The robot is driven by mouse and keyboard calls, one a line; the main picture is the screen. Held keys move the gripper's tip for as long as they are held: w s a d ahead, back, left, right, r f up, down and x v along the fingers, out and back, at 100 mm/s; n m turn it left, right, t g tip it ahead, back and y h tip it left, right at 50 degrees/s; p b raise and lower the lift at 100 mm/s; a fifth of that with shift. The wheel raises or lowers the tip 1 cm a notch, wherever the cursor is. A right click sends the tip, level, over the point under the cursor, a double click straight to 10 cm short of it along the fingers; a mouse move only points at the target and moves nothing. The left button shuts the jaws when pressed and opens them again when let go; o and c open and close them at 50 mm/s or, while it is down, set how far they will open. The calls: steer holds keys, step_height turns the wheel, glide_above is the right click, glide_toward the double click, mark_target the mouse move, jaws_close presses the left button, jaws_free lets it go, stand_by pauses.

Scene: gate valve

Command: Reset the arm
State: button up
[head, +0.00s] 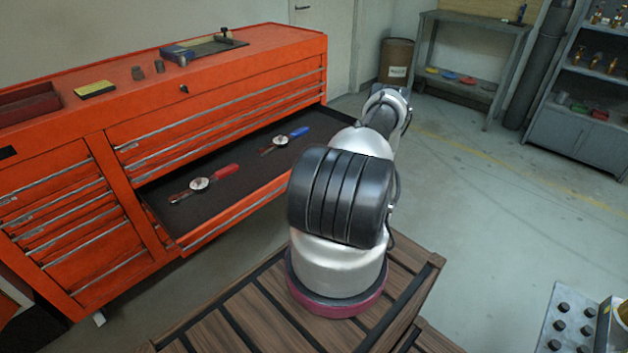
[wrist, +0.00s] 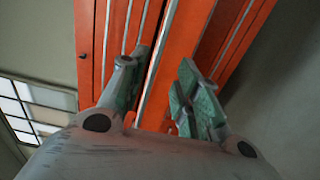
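My gripper (wrist: 162,88) shows in the wrist view with its two greenish finger pads apart and nothing held between them. Behind the fingers is the orange tool cabinet (wrist: 88,45), seen at a steep slant. In the head view my arm rises from its base and reaches away toward the back. The gripper itself cannot be made out there, as my arm links cover it. The cabinet (head: 75,235) stands at left with one drawer (head: 240,165) pulled open. In it lie a dial tool with a red handle (head: 226,171) and one with a blue handle (head: 299,132).
On the cabinet top are a blue-edged tray (head: 176,53), a yellow block (head: 95,89) and a red bin (head: 28,103). A barrel (head: 396,61), a workbench (head: 470,28) and shelves (head: 580,130) stand at the back. A bolted plate (head: 566,325) is at lower right.

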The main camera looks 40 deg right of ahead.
steer(key=shift+s, duration=0.6)
